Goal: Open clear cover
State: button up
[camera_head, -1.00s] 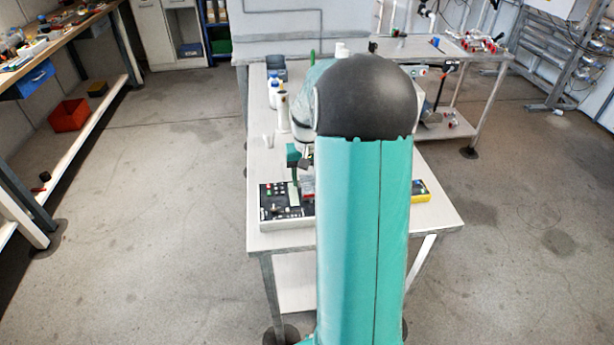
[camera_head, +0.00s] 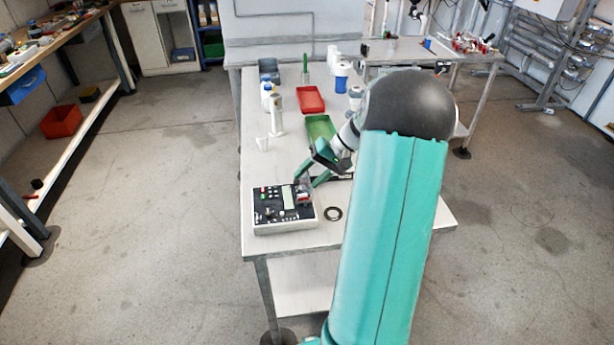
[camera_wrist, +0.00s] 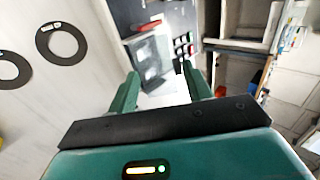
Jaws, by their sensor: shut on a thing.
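The control box (camera_head: 285,222) is white with a black top panel and stands near the front edge of the white table. A small clear cover (camera_head: 304,187) with red beneath it is at the box's back right; it also shows in the wrist view (camera_wrist: 152,56), where it looks tilted up from the panel. My green gripper (camera_head: 306,177) reaches it from the back right. In the wrist view my gripper (camera_wrist: 160,72) has its fingers apart, with the cover between and just beyond their tips. It is shut on the cover, though the exact contact is hard to see.
A black ring (camera_head: 333,213) lies right of the box. A green tray (camera_head: 320,127), a red tray (camera_head: 310,99), white bottles (camera_head: 277,115) and a blue-banded container (camera_head: 341,78) stand farther back.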

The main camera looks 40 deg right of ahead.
aim_at(302, 181)
jog(key=t+y, duration=0.1)
jog(key=d+t+y, duration=0.1)
jog(key=y, duration=0.1)
jog(key=s+t+y, duration=0.1)
jog(key=shift+s+d+f+y, duration=0.1)
jog(key=shift+d+f+y, duration=0.2)
jog(key=shift+d+f, duration=0.1)
jog(key=shift+s+d+f+t+y, duration=0.2)
jog(key=shift+t+y, duration=0.3)
jog(key=shift+y, duration=0.3)
jog(key=shift+s+d+f+t+y, duration=0.15)
jog(key=shift+t+y, duration=0.35)
jog(key=shift+y, duration=0.3)
jog(key=o, duration=1)
jog(key=shift+w+r, duration=0.1)
